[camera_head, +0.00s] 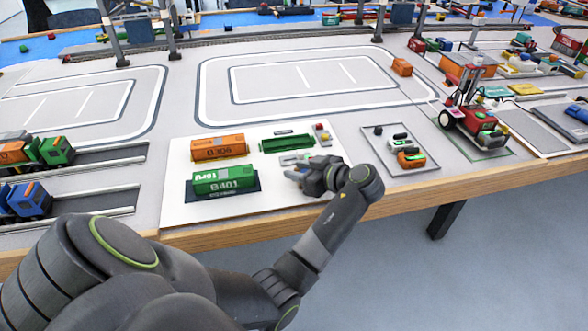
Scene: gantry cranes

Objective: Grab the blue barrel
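My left gripper (297,173) reaches over the right part of the white board (176,205), beside the green B401 container. Its fingertips are small here, and I cannot tell whether they are open or hold anything. I cannot clearly make out a blue barrel; one near the fingers could be hidden by the gripper and wrist. My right gripper is not in view.
On the board are an orange B306 container (219,147), a green B401 container (223,181) and an open green container (288,143). A grey tray (428,168) with small vehicles lies to the right. A red wheeled crane (478,124) stands beyond.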

